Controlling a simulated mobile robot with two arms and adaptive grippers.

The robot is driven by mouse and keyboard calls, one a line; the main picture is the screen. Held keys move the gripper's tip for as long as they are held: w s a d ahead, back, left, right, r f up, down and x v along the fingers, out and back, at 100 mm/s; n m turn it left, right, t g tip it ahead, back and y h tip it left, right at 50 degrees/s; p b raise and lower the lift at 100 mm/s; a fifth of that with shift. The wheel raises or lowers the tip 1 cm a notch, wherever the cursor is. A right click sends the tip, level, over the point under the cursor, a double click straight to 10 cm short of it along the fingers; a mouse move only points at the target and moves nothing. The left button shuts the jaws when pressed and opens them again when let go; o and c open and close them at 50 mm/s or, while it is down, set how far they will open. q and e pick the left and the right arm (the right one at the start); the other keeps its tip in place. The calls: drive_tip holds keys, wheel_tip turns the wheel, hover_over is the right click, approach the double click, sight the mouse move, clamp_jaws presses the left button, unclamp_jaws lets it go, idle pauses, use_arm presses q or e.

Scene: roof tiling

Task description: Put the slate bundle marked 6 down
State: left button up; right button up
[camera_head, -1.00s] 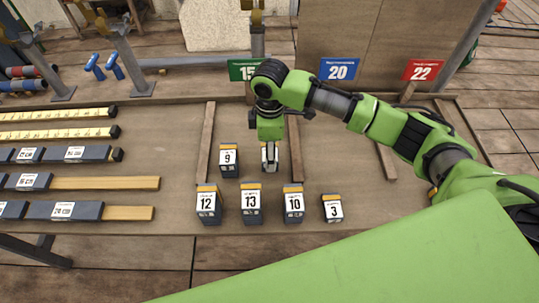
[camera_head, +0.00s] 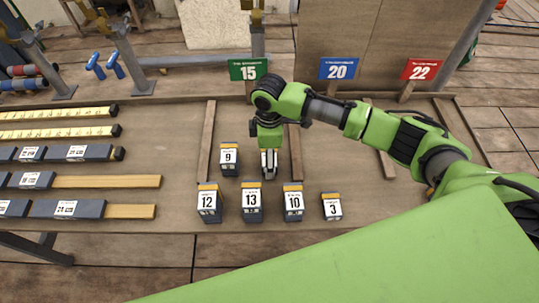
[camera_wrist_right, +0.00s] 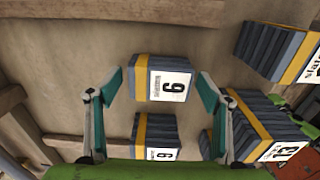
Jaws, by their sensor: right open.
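The slate bundle marked 6 (camera_wrist_right: 162,78), grey slates with a yellow band and white label, stands on the brown board in the wrist view, beside bundle 9 (camera_wrist_right: 155,135). My right gripper (camera_wrist_right: 160,86) is open, with one green-tipped finger on each side of bundle 6 and a gap at both sides. In the head view my right gripper (camera_head: 268,163) points down just right of bundle 9 (camera_head: 229,158) and mostly hides bundle 6. My left gripper is not in view.
Bundles 12 (camera_head: 208,203), 13 (camera_head: 251,203), 10 (camera_head: 293,203) and 3 (camera_head: 331,207) stand in a front row. Signs 15 (camera_head: 248,70), 20 (camera_head: 339,69) and 22 (camera_head: 421,70) stand at the back. Wooden strips divide the board; long bars lie at left.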

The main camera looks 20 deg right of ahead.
wheel_tip(320, 180, up, 12)
drive_tip(key=b, duration=0.1)
drive_tip(key=shift+r, duration=0.2)
